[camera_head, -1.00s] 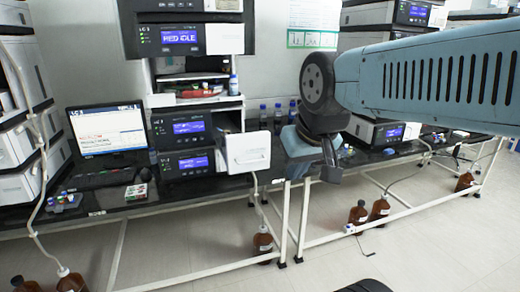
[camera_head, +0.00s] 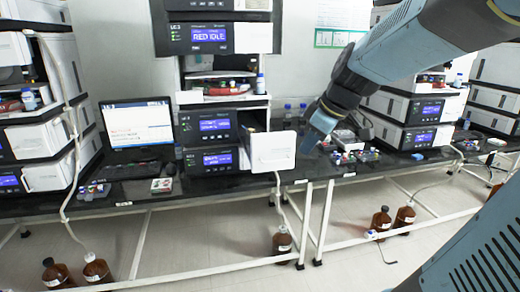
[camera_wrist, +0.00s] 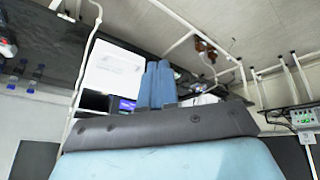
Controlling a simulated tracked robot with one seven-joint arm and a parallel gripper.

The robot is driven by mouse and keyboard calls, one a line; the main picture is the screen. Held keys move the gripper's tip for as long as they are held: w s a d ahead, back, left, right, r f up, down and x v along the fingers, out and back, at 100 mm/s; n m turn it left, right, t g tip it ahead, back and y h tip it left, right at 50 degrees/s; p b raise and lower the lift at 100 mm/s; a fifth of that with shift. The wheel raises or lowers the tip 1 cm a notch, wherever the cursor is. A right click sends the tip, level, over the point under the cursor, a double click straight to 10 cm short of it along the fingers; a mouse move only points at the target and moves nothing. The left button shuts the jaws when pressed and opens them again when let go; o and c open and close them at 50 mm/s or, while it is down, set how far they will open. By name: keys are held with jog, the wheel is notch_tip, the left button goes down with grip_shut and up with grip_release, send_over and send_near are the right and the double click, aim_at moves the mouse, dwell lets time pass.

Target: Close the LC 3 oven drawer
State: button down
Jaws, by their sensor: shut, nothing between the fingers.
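The LC 3 stack stands at the centre left, with its LC 3 label on the top unit (camera_head: 208,34). A white box-like drawer (camera_head: 272,151) juts forward from the right side of its lower units, so it looks pulled out. In the wrist view the white drawer front (camera_wrist: 112,68) is just left of my fingers. My gripper (camera_head: 308,141) is to the right of the drawer, above the bench, pointing down and left. Its blue fingers (camera_wrist: 157,85) are together and empty. I see no clear contact with the drawer.
The black bench (camera_head: 225,184) runs along the wall. Small vials (camera_head: 354,153) and bottles lie right of the gripper. Tubing runs down from the drawer to a brown bottle (camera_head: 282,243) on the floor.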

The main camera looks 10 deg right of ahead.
aim_at(272, 151)
jog(key=w+d+f+n+t+y, duration=0.1)
jog(key=w+d+f+n, duration=0.1)
jog(key=w+d+n, duration=0.3)
jog(key=w+d+f+n+y, duration=0.1)
jog(key=w+d+n, duration=0.1)
jog(key=w, duration=0.5)
jog(key=x, duration=0.3)
jog(key=w+x, duration=0.1)
jog(key=x, duration=0.3)
jog(key=r+x, duration=0.1)
jog(key=x, duration=0.3)
jog(key=shift+w+d, duration=0.15)
jog(key=shift+w, duration=0.9)
